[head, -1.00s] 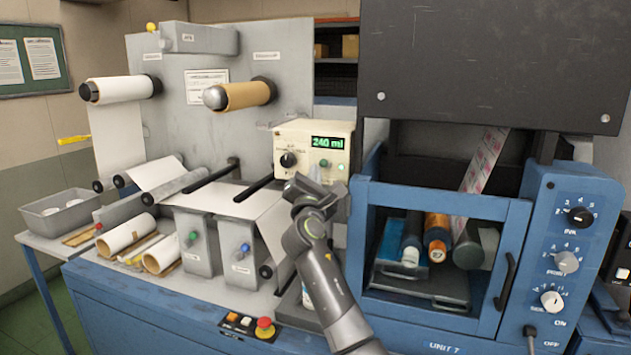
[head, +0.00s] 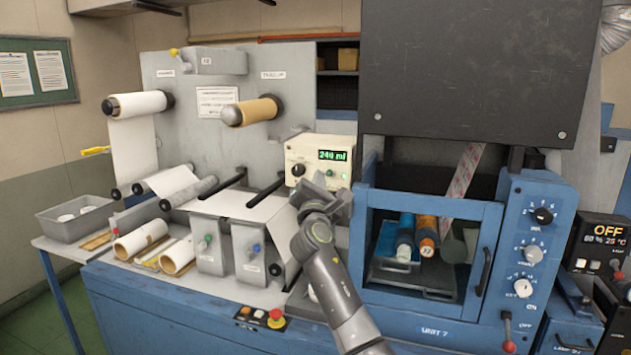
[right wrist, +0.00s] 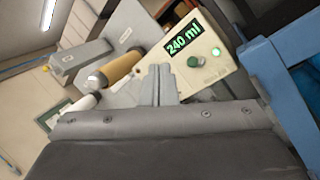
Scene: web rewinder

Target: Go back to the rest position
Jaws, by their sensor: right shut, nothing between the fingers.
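My right gripper (head: 322,184) is raised in front of the cream box with the green "240 ml" display (head: 333,155), between the rewinder and the blue Unit 7 cabinet. In the right wrist view the gripper (right wrist: 160,72) has its fingers together and empty, pointing towards the box (right wrist: 205,65). I cannot tell whether it touches the box. My left gripper does not show in either view.
The rewinder (head: 170,88) with its brown roll (head: 256,110) and white rolls stands on the left. A red stop button (head: 276,317) is on the front edge. A grey tray (head: 70,222) stands far left.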

